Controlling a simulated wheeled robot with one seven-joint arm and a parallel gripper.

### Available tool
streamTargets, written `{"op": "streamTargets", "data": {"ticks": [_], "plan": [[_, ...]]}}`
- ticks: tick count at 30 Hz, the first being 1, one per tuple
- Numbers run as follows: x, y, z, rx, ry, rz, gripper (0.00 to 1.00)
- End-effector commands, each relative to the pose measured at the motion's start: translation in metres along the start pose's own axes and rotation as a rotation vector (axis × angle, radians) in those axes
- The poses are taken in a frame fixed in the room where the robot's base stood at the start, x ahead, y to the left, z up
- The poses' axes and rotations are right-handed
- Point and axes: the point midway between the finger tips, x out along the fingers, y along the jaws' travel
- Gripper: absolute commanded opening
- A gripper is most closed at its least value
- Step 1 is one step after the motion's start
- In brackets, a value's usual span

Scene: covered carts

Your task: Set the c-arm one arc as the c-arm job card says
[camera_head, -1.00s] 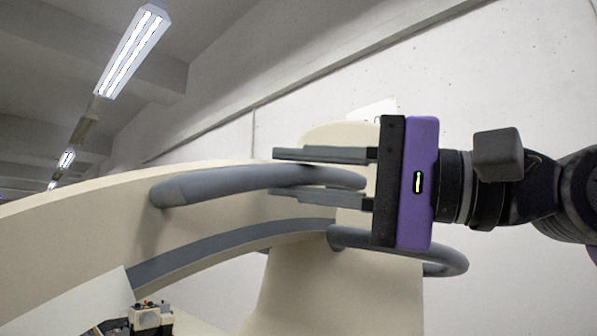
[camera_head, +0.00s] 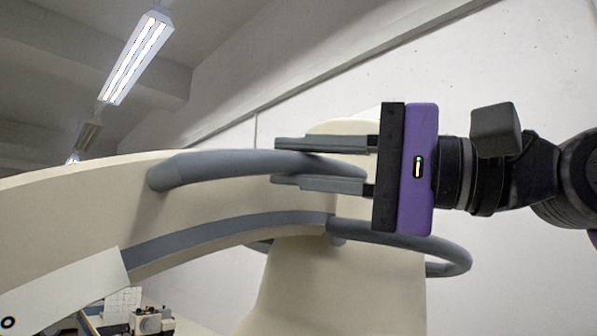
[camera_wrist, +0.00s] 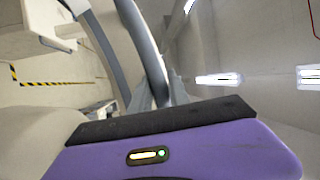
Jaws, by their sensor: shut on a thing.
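The c-arm's cream arc (camera_head: 90,195) curves across the left and middle of the head view. A grey curved handle bar (camera_head: 215,168) runs along its face, and a grey strip (camera_head: 200,243) follows its lower edge. My gripper (camera_head: 320,163) comes in from the right and is shut on the grey handle near its right end. The handle also shows in the wrist view (camera_wrist: 145,45), running down to the fingers. A second grey loop handle (camera_head: 440,250) sits below my gripper at the cream support body (camera_head: 320,285). No readable job card shows.
A white panel (camera_head: 65,290) stands at the lower left, with small equipment (camera_head: 150,321) on a surface behind it. A concrete wall (camera_head: 500,70) rises behind my arm. Yellow-black floor tape (camera_wrist: 60,83) shows in the wrist view.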

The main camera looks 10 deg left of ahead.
Motion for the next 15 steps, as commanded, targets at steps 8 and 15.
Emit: {"op": "streamTargets", "data": {"ticks": [8,15], "plan": [[-0.0037,-0.0009,-0.0077,0.005,0.016,-0.003,0.0],[-0.0025,-0.0008,-0.0052,0.003,0.011,-0.002,0.44]]}}
